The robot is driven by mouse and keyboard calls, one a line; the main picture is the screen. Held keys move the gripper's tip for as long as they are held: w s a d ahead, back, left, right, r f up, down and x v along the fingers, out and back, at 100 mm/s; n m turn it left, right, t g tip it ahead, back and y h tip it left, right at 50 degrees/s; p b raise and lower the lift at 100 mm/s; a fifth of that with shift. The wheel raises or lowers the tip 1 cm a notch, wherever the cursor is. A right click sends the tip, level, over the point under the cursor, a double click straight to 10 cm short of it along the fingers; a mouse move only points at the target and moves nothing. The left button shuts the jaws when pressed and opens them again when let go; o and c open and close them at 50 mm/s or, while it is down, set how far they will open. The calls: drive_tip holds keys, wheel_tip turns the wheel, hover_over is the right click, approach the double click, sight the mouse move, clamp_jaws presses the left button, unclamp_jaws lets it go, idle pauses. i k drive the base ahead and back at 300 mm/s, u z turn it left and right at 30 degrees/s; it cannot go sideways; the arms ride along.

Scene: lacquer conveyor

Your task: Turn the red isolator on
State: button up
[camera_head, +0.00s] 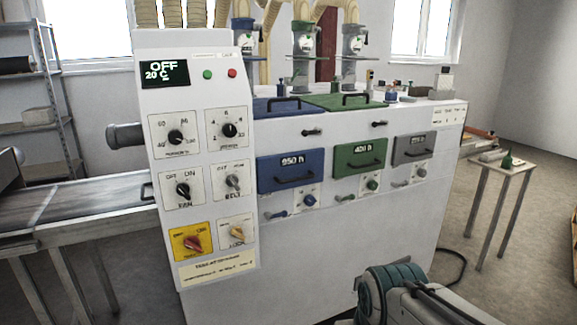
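The red isolator (193,242) is a red rotary knob on a yellow plate, low on the left of the white control panel (152,110). Small labels stand above the knob, but they and the knob's exact angle are too small to read surely. The dark display (164,73) at the top of the panel reads "OFF" and "20 C". Part of my arm, with teal rings, shows at the bottom right, well apart from the isolator. My gripper is not visible.
A yellowish knob (237,233) sits right beside the isolator, with black and grey knobs above. A conveyor (80,200) runs to the left. Blue, green and grey drawers (412,149) line the machine front. A small table (503,170) stands right. Floor in front of the panel looks clear.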

sight(192, 243)
drive_tip(key=k, duration=0.5)
drive_tip(key=u, duration=1.2)
drive_tip(key=i, duration=0.6)
drive_tip(key=z, duration=0.5)
